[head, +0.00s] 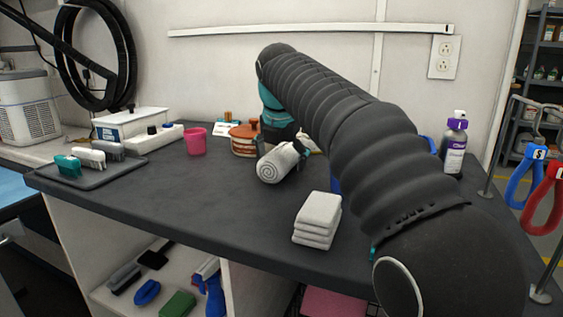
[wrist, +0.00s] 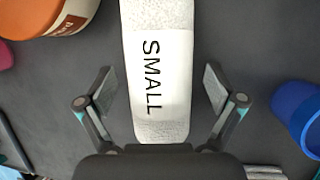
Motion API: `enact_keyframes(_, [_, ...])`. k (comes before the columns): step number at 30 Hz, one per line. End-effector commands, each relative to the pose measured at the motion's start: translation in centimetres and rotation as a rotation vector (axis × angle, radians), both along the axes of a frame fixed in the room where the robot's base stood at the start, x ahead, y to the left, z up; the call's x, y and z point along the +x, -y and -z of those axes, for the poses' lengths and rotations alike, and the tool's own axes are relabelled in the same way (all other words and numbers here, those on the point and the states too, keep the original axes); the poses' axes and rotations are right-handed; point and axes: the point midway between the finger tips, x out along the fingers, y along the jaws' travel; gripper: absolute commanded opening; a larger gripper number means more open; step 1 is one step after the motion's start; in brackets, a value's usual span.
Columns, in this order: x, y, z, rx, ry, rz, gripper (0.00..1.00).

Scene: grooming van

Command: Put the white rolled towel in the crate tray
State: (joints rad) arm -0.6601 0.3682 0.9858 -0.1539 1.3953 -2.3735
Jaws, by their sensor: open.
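The white rolled towel (head: 278,163) lies on the dark counter, its spiral end facing the head camera. In the wrist view the towel (wrist: 158,50) runs lengthwise between my fingers, with a white band reading "SMALL". My gripper (wrist: 158,85) is open around it, with a gap visible on each side. In the head view my arm hides most of the gripper. No crate tray is clearly identifiable; a pink flat piece (head: 335,303) beside dark wire shows below the counter, partly cut off, and I cannot tell if it is the tray.
A stack of folded white towels (head: 318,220) stands near the counter's front edge. An orange-lidded tub (head: 243,140) and pink cup (head: 196,141) are to the left. A blue round container (wrist: 298,112) is right of my gripper. A dark tray (head: 75,183) holds brushes at far left.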

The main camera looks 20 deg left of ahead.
Motion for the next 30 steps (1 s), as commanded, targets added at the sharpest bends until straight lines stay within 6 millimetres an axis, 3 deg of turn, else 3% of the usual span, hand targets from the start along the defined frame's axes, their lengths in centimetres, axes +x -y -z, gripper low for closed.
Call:
enact_keyframes(3, [0.0, 0.0, 0.0, 0.0, 0.0, 0.0, 0.93])
enact_keyframes(4, [0.0, 0.0, 0.0, 0.0, 0.0, 0.0, 0.88])
enact_keyframes(11, [0.0, 0.0, 0.0, 0.0, 0.0, 0.0, 0.3])
enact_keyframes(14, [0.0, 0.0, -0.1, 0.0, 0.0, 0.0, 0.2])
enact_keyframes(23, [0.0, 0.0, -0.3, 0.001, 0.001, 0.0, 0.2])
enact_keyframes(30, [0.0, 0.0, -2.1, 0.001, 0.001, 0.0, 0.2])
